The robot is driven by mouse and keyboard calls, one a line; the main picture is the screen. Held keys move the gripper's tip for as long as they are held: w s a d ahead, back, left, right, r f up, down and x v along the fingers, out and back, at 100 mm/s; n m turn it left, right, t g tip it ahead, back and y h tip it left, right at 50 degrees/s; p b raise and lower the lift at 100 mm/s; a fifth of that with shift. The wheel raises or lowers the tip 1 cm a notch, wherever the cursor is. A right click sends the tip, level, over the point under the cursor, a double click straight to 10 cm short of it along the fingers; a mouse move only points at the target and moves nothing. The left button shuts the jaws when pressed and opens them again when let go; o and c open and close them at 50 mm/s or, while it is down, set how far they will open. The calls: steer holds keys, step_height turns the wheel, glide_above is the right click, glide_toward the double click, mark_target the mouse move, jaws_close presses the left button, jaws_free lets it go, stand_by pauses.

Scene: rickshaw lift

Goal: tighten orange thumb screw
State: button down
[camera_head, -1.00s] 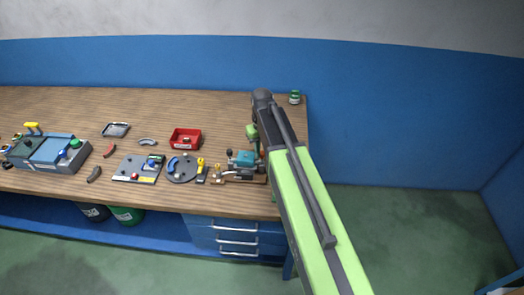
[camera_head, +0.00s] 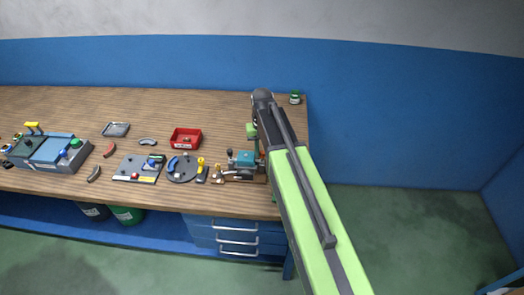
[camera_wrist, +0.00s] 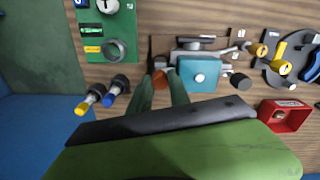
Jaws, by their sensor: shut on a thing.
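The orange thumb screw (camera_wrist: 160,82) shows in the wrist view at the left side of a teal block (camera_wrist: 199,74). My gripper (camera_wrist: 161,78) has its two green fingers at the screw, shut on it, and they cover part of it. In the head view the teal block (camera_head: 245,157) sits on its grey fixture near the right end of the bench, and my arm hides most of the space beside it. How far the screw is turned cannot be told.
A green panel (camera_wrist: 106,30) with knobs lies left in the wrist view, above yellow and blue knobbed parts (camera_wrist: 99,97). A red bin (camera_head: 186,138) and a round grey plate (camera_head: 182,168) lie left of the fixture on the wooden bench (camera_head: 60,105).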

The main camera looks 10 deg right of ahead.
mark_target(262, 153)
steer(key=c, duration=1.2)
jaws_free()
step_height(262, 153, up, 17)
steer(key=p, duration=1.7)
steer(key=shift+r, duration=0.2)
